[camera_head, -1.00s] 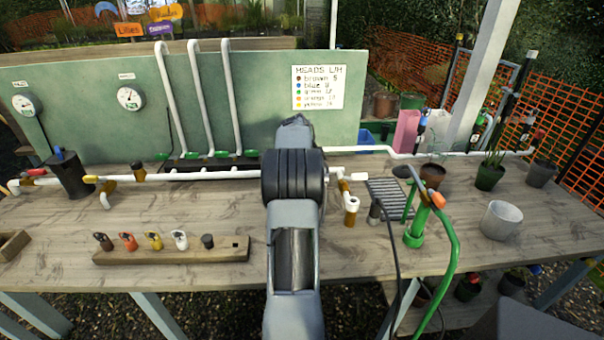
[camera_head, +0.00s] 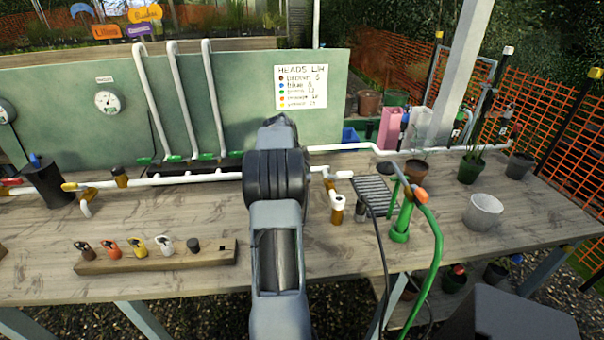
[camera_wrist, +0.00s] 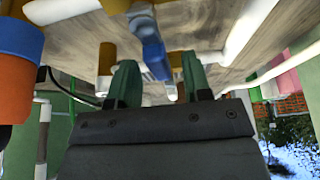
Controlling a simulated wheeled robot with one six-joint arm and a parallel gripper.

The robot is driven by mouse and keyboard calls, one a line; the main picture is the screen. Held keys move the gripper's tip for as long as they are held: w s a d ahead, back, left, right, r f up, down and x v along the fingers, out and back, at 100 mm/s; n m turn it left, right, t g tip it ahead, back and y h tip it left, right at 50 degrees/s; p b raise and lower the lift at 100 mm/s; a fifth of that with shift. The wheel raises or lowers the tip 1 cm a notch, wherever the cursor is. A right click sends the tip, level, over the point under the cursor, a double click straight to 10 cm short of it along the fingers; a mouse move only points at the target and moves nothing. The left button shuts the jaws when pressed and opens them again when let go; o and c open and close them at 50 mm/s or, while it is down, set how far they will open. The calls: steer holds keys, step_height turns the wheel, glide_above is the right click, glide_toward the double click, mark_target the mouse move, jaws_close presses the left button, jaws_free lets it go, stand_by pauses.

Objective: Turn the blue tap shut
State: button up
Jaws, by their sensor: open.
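A blue tap handle (camera_wrist: 155,55) shows in the wrist view, hanging from a white and brass fitting (camera_wrist: 143,20) on a pipe. My gripper (camera_wrist: 160,72) has two green fingers, spread apart, with the blue handle in the gap near their tips. I cannot tell whether either finger touches it. Nothing is gripped. In the head view my own arm covers the gripper and this handle. The white pipe (camera_head: 200,178) along the bench runs behind my arm.
A brass and white outlet (camera_head: 338,205) stands right of my arm. Further right are a grate (camera_head: 374,193), a green pump with hose (camera_head: 402,222) and a pale pot (camera_head: 483,212). A wooden rack of coloured taps (camera_head: 215,258) lies front left. An orange-and-blue part (camera_wrist: 18,55) is close to my gripper.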

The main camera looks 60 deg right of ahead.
steer(key=p+v, duration=0.1)
steer(key=v, duration=1.3)
steer(key=shift+f, duration=0.15)
